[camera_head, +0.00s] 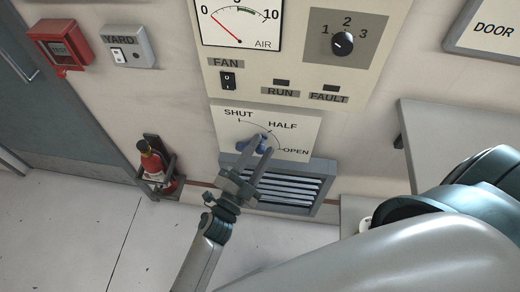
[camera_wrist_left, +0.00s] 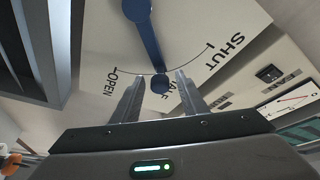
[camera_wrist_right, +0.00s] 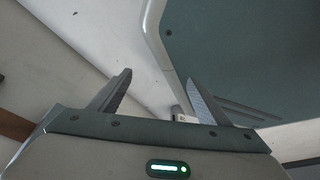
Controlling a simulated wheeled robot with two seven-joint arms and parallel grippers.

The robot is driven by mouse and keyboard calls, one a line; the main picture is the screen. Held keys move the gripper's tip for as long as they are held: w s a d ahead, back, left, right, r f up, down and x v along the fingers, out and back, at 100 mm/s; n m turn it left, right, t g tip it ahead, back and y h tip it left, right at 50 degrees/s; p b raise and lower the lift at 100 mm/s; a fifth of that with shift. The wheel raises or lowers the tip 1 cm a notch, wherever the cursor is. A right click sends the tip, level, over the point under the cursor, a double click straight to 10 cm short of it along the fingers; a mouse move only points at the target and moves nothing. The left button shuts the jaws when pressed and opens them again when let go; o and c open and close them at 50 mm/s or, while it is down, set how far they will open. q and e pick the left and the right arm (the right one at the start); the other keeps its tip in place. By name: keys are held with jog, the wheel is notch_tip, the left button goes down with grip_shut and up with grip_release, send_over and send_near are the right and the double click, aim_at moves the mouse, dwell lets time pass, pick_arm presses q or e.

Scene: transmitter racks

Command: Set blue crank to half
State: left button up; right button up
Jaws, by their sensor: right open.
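The blue crank (camera_head: 247,146) sits on a white panel (camera_head: 225,127) marked SHUT, HALF and OPEN. In the left wrist view the crank (camera_wrist_left: 149,42) points at the arc between OPEN and SHUT, with its knob (camera_wrist_left: 160,84) near the partly hidden HALF label. My left gripper (camera_head: 264,146) is at the crank; in the left wrist view its fingers (camera_wrist_left: 157,88) stand apart on either side of the knob, with gaps visible. My right gripper (camera_wrist_right: 160,86) is open and empty in the right wrist view; it is not visible in the head view.
A louvred vent (camera_head: 295,186) is below the crank panel. Above are a FAN switch (camera_head: 228,81), a rotary knob (camera_head: 342,43) and an AIR gauge (camera_head: 240,22). A grey ledge (camera_head: 440,115) is at right.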

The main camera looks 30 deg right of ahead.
pick_arm(q)
jog(key=shift+s+a, duration=0.1)
jog(key=shift+s+a+f, duration=0.2)
jog(key=shift+s+a, duration=0.15)
jog(key=shift+a, duration=0.1)
jog(key=b+v, duration=0.4)
jog(key=v, duration=1.2)
pick_arm(e)
jog(key=w+a+r+t, duration=0.2)
jog(key=w, duration=0.4)
jog(key=w+a+r+t+y, duration=0.1)
jog(key=w+a+r, duration=0.1)
jog(key=w, duration=0.4)
jog(key=shift+w+a+t, duration=0.3)
jog(key=shift+a+t, duration=0.1)
jog(key=shift+a, duration=0.15)
